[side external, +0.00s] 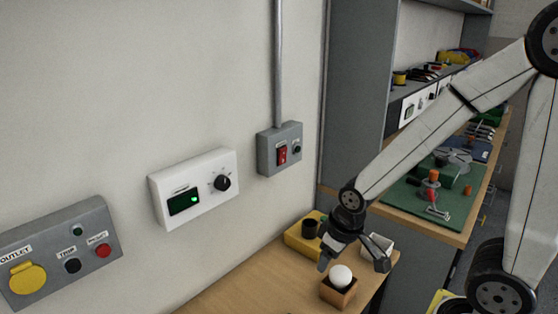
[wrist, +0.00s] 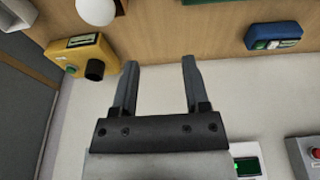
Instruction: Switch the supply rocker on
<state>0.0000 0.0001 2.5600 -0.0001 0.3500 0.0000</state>
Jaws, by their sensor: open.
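The supply rocker (side external: 282,155) is a red switch on the front of a grey box (side external: 266,153) on the wall, below a vertical conduit. In the side view my gripper (side external: 353,263) is open, low over the bench, to the right of and below the rocker box. In the wrist view my gripper (wrist: 159,64) shows two spread fingers with nothing between them. The rocker is not visible in the wrist view. The side view does not show clearly which way the rocker is tipped.
A white ball (side external: 341,274) on a wooden block (side external: 338,292) stands close by my gripper. A yellow box (side external: 298,240) with a black cylinder is behind it. A white panel (side external: 162,208) and a grey outlet box (side external: 40,284) are on the wall. A blue box (wrist: 274,36) lies on the bench.

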